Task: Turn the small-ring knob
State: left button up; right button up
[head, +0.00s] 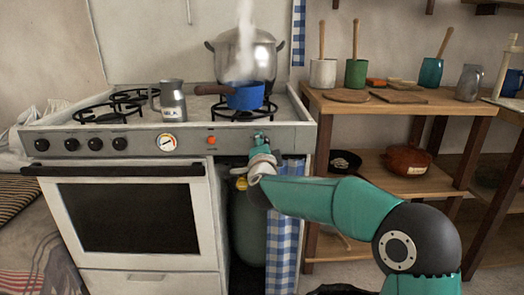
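The stove's front panel (190,140) carries several black knobs (95,144) on its left, a round dial (166,142) and a small orange button or light (211,139). My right gripper (260,138) is at the right end of this panel, below the blue pot. No small-ring knob shows clearly; the gripper covers that part of the panel. I cannot tell whether its fingers are open or shut, or whether they touch a knob. My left gripper is not in view.
A grey jug (173,103) is on the stovetop. A wooden shelf (440,104) with pots stands right.

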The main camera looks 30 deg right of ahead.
jog(key=shift+s+d+f, duration=0.15)
jog(key=shift+d+f, duration=0.05)
jog(key=shift+f, duration=0.05)
jog(key=o, duration=1.1)
jog(key=shift+o, duration=0.2)
jog(key=shift+r, duration=0.15)
jog(key=shift+a, duration=0.1)
jog(key=v, duration=1.2)
